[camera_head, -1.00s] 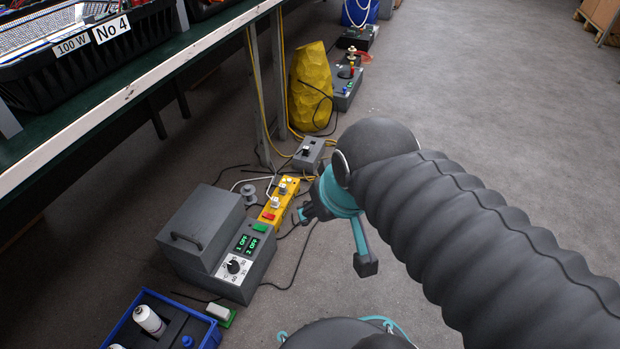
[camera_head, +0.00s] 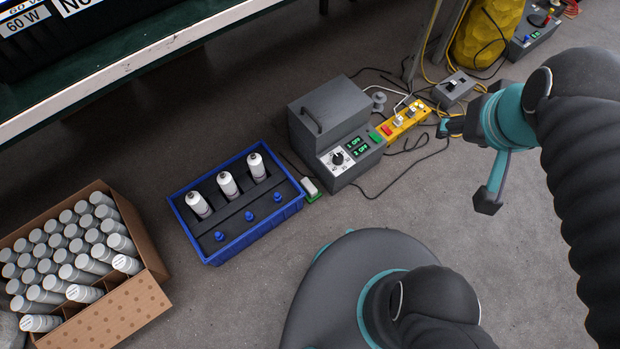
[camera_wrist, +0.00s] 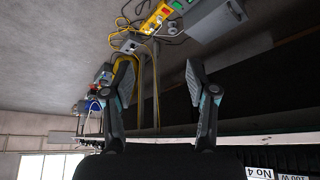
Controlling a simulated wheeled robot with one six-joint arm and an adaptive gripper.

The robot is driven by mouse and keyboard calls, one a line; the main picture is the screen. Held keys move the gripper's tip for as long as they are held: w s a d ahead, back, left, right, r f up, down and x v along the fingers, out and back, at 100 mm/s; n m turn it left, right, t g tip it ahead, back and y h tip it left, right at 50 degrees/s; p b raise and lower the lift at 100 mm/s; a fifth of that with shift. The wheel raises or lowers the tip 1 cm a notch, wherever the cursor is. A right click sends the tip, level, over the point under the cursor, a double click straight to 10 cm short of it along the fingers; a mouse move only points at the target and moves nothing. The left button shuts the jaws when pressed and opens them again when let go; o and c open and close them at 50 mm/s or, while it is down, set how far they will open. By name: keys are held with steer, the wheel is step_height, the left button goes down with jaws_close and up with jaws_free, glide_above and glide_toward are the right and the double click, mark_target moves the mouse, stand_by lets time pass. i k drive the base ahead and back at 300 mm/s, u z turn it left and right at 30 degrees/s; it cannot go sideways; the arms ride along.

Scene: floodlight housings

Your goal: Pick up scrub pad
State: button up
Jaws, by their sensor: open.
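A small pad with a white block on a green layer, apparently the scrub pad (camera_head: 311,189), lies on the floor in the head view. It sits in the gap between the blue crate and the grey control box. My gripper (camera_wrist: 158,82) is open and empty in the wrist view, its two dark fingers wide apart. In the head view my arm's end is at the right, well away from the pad and up and to its right. The pad is not seen in the wrist view.
The blue crate (camera_head: 240,243) holds white bottles and blue-capped items. The grey control box (camera_head: 330,115) and yellow strip (camera_head: 405,121) stand beside loose cables. A cardboard box (camera_head: 115,315) of canisters is at lower left. A bench (camera_head: 150,62) overhangs the upper left.

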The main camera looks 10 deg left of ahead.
mark_target(313, 192)
steer(key=u, duration=1.05)
steer(key=k, duration=0.25)
